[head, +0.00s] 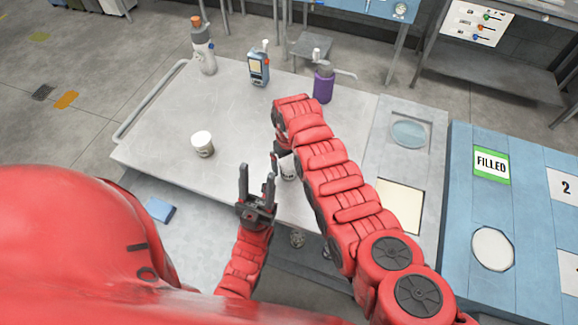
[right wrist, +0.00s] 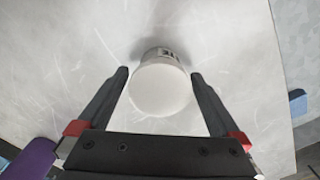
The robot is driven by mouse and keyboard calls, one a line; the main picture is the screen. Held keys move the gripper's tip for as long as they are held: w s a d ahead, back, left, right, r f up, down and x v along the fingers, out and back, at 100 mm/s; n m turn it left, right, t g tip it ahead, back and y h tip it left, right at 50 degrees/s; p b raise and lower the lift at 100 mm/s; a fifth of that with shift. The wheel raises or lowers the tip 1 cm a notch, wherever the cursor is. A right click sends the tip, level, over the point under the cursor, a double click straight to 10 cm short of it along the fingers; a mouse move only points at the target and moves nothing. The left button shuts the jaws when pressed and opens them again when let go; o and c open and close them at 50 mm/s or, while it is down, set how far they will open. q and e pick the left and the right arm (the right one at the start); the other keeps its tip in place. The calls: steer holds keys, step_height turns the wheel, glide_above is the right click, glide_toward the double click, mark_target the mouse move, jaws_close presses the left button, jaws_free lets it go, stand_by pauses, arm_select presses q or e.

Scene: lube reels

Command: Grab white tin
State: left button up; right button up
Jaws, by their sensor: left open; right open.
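A white tin (head: 202,144) with a dark label stands upright on the grey table. A second white tin (head: 288,168) stands near the table's front edge, partly hidden by my right arm. My right gripper (head: 276,162), largely covered by its own arm, is down beside this second tin. In the right wrist view a white tin (right wrist: 160,90) lies between the open fingers, with gaps on both sides; it appears to be the second tin. My left gripper (head: 257,185) is open and empty, fingers pointing away, left of the second tin.
The table's left part is mostly clear.

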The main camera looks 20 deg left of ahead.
steer(key=shift+f, duration=0.7)
steer(key=shift+c, duration=0.2)
steer(key=c, duration=1.2)
steer(key=shift+w+r, duration=0.1)
steer(key=shift+r, duration=0.1)
